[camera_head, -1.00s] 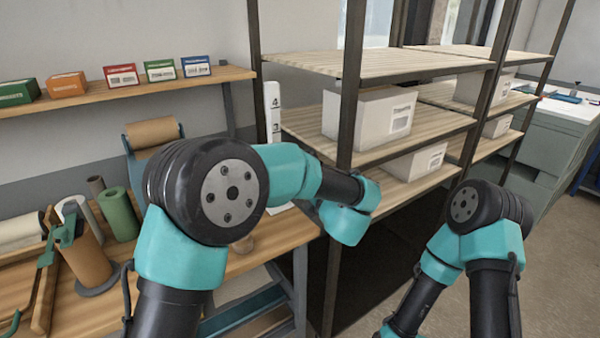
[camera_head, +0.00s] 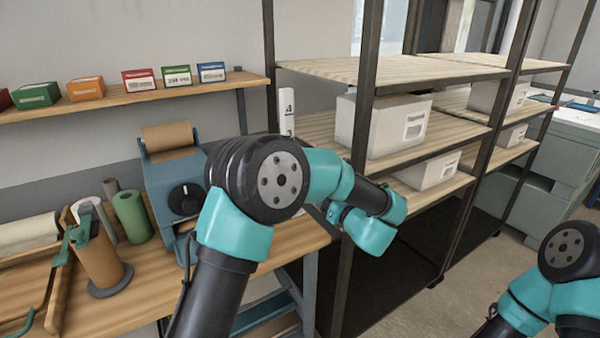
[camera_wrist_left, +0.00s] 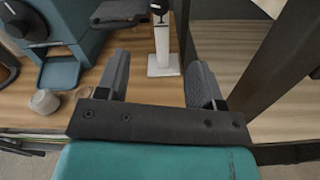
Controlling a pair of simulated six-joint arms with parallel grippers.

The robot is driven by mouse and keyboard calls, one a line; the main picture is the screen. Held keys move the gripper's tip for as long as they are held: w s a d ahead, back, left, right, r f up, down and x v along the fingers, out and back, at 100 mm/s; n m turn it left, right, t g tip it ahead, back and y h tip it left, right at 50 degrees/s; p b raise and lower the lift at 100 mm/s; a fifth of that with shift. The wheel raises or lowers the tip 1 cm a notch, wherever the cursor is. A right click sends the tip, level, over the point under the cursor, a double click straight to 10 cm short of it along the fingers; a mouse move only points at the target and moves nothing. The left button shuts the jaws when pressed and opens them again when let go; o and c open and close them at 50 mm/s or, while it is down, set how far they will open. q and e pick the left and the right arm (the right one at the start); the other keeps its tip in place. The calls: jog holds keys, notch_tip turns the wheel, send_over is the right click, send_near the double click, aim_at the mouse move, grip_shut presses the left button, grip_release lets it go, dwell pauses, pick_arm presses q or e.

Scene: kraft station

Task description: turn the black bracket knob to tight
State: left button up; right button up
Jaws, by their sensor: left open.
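In the left wrist view, a white upright post (camera_wrist_left: 162,40) stands on a white foot on the wooden bench. A black bracket plate (camera_wrist_left: 120,13) sticks out from it to the left. A small dark round part (camera_wrist_left: 158,17) beside the post may be the bracket knob; it is too small to be sure. My left gripper (camera_wrist_left: 160,62) is open and empty, with its fingers pointing towards the post's foot. In the head view, the numbered top of the post (camera_head: 288,108) shows behind my left arm, which hides its lower part. My right gripper is out of view.
A teal machine (camera_head: 165,175) with a black dial (camera_head: 186,199) and brown roll stands left of the post. A dark rack (camera_head: 362,110) with white boxes (camera_head: 398,126) rises close on the right. Rolls and a green clamp crowd the bench's left end.

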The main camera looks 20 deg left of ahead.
pick_arm(q)
jog(key=x, duration=1.7)
jog(key=shift+w+a+f, duration=0.1)
jog(key=shift+w+a, duration=0.05)
jog(key=c, duration=0.9)
